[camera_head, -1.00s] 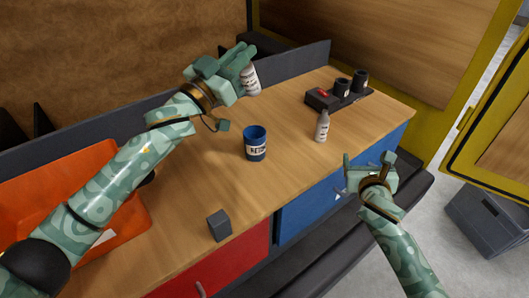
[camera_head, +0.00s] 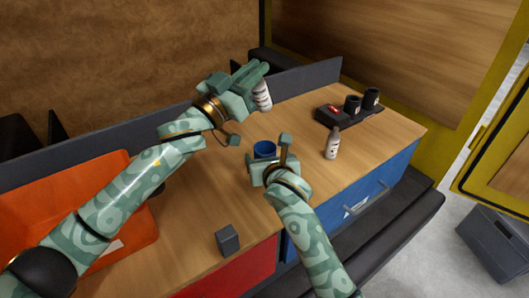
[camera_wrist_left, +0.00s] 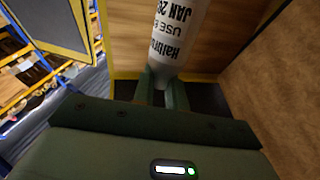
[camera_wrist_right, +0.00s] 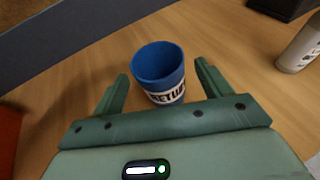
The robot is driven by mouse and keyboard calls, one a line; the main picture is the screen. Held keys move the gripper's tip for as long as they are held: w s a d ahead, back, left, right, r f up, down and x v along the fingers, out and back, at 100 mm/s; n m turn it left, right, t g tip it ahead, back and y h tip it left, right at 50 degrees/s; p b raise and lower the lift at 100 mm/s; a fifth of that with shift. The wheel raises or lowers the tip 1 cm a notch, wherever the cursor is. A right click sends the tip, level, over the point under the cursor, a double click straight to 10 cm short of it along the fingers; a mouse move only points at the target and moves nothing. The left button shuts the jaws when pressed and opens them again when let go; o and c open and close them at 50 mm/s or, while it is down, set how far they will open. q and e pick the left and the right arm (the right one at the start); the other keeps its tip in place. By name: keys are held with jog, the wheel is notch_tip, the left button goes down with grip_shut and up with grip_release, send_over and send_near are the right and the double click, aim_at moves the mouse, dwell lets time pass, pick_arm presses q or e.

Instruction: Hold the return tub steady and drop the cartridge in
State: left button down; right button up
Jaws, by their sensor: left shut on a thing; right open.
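The return tub (camera_head: 265,149) is a blue cup with a white label, upright on the wooden counter. It also shows in the right wrist view (camera_wrist_right: 159,66). My right gripper (camera_head: 268,158) is open at the tub; in the right wrist view its fingers (camera_wrist_right: 163,75) stand on either side of it, with no clear contact. My left gripper (camera_head: 256,76) is shut on a white cartridge (camera_head: 263,96) and holds it in the air above the counter, beyond the tub. In the left wrist view the cartridge (camera_wrist_left: 178,35) has black printing; its far end is cut off.
A second white bottle (camera_head: 332,143) stands on the counter right of the tub. A dark tray (camera_head: 330,115) with two black cups is behind it. A grey block (camera_head: 228,240) stands near the front edge. An orange bin (camera_head: 75,195) is at left.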

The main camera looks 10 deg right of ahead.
aim_at(257, 102)
jog(key=shift+x, duration=2.3)
jog(key=c, duration=1.1)
pick_arm(q)
jog(key=shift+f, duration=3.8)
pick_arm(e)
jog(key=shift+c, duration=0.4)
jog(key=shift+s, duration=0.1)
pick_arm(q)
jog(key=shift+f, duration=2.35)
jog(key=c, duration=1.3)
grip_release()
jog(key=shift+c, duration=0.2)
